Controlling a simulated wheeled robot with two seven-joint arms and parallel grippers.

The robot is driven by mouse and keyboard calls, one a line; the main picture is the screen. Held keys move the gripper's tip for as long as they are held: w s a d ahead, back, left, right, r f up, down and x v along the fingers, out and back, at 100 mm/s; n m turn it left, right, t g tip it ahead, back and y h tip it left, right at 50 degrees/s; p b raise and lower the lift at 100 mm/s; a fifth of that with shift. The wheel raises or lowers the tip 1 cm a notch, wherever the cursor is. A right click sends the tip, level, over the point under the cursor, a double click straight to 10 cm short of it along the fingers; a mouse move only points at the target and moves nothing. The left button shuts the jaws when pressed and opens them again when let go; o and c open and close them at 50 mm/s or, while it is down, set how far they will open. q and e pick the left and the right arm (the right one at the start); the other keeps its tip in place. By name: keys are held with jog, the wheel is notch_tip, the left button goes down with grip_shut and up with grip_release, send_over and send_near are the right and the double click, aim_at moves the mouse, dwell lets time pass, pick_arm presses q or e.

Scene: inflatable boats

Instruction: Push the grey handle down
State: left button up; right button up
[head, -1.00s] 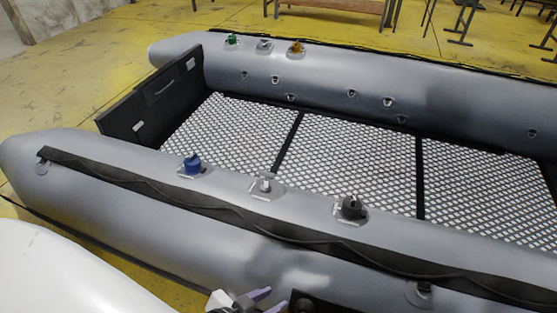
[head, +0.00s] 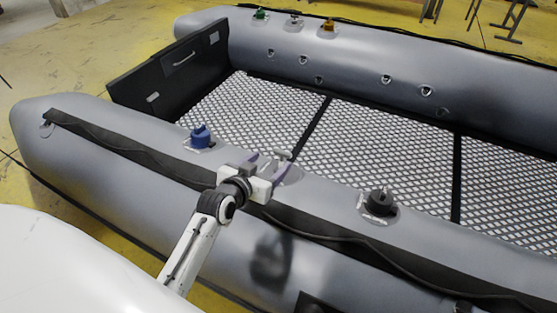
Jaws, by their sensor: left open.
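A pale grey handle (head: 283,155) stands on the near tube of the boat, partly hidden by my left gripper. My left gripper (head: 268,163) is open, with its purple fingers apart right by this handle. I cannot tell whether they touch it. Another pale grey handle (head: 294,20) sits on the far tube. My right gripper is not in view.
On the near tube (head: 105,130), a blue handle (head: 201,137) is to the left and a black handle (head: 380,201) to the right. The far tube carries a green handle (head: 260,14) and an orange handle (head: 329,25). A black transom board (head: 170,75) closes the left end.

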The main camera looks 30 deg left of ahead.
aim_at(281, 153)
pick_arm(q)
jog(key=b+x, duration=0.1)
jog(key=x, duration=0.5)
jog(key=shift+f+b, duration=0.1)
jog(key=shift+b, duration=0.3)
jog(key=shift+w+f, duration=0.1)
jog(key=shift+w, duration=0.4)
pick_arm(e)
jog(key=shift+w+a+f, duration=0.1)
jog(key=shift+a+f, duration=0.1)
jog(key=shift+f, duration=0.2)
